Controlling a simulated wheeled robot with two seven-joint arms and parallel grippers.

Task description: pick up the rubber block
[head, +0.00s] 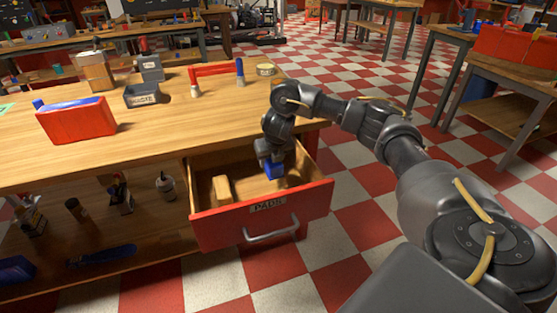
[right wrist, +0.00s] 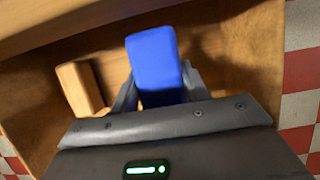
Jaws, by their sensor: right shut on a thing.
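The blue block (head: 274,170), which I take for the rubber block, is at my right gripper (head: 271,162) inside the open drawer (head: 262,219) labelled PADS. In the right wrist view the blue block (right wrist: 153,62) stands between the two fingers of my right gripper (right wrist: 158,88), which is shut on it. I cannot tell whether the block touches the drawer floor. A tan wooden-looking block (head: 222,189) lies in the drawer to the left, apart from the gripper; it also shows in the right wrist view (right wrist: 80,88). My left gripper is not in view.
The drawer's red front and walls surround my right gripper. On the bench top (head: 170,145) stand a red case (head: 76,121), a grey bin (head: 143,96), a red-handled frame (head: 215,70) and a small round tin (head: 266,70). Bottles and tools stand on the shelf below.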

